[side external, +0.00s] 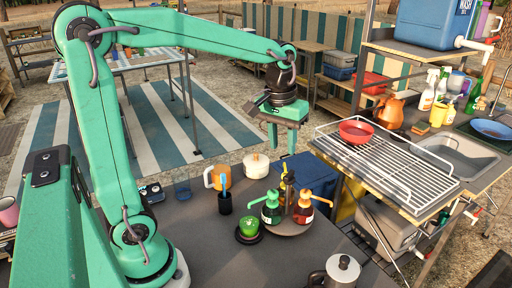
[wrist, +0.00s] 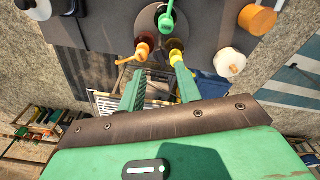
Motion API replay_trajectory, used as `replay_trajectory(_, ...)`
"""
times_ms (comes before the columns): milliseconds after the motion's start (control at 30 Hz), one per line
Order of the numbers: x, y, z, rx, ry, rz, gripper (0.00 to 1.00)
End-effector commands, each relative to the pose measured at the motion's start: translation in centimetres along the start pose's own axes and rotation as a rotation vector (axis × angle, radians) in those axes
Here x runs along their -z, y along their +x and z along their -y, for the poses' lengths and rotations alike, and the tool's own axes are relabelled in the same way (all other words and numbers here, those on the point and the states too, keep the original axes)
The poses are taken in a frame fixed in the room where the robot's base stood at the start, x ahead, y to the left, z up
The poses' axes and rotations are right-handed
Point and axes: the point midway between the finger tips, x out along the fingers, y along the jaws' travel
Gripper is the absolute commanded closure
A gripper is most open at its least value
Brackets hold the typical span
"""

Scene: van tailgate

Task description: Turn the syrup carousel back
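The syrup carousel (side external: 290,231) is a round grey turntable on the dark tabletop. It carries pump bottles: a green-topped bottle (side external: 271,209) at left, an orange-topped bottle (side external: 303,210) at right, and a dark bottle (side external: 289,188) behind with a yellowish pump. My gripper (side external: 283,147) hangs above and behind the carousel, clear of the bottles in the side view. In the wrist view the carousel (wrist: 147,18) is at the top, with the green, orange and yellow pump heads beyond my fingertips (wrist: 153,72). The fingers are apart with nothing between them. Contact with the yellow pump cannot be told.
A green lidded pot (side external: 248,232), a dark cup with a blue item (side external: 225,203), an orange mug (side external: 217,178) and a cream pot (side external: 256,166) stand left of the carousel. A metal kettle (side external: 340,272) is in front. A grill rack (side external: 385,165) is at right.

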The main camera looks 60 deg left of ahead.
Motion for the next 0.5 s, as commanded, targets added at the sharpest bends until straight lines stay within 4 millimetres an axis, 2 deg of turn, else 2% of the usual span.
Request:
replay_trajectory(200,2.6,1.7,-0.5,0.029,-0.079,0.067,0.66)
replay_trajectory(500,3.3,2.3,-0.6,0.040,-0.108,0.089,0.66)
